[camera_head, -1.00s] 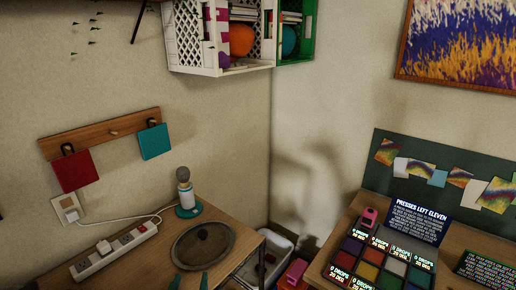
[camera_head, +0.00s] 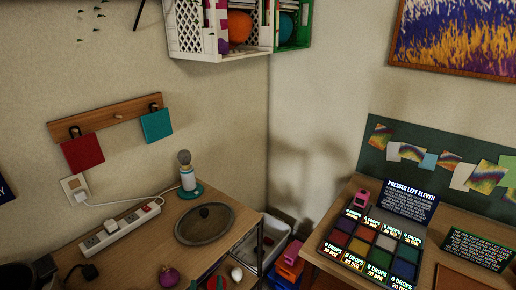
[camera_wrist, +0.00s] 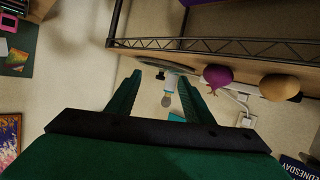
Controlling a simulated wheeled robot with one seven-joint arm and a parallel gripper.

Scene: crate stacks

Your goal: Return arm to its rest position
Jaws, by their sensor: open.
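My gripper (camera_wrist: 159,80) shows in the wrist view, with two dark green fingers apart and nothing between them. Beyond the fingers, at a distance, is the grey-topped, teal-based item (camera_wrist: 168,98) that stands on the wooden table.
Right, a desk carries a colour-square tray (camera_head: 372,246). Crates (camera_head: 215,30) hang above.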

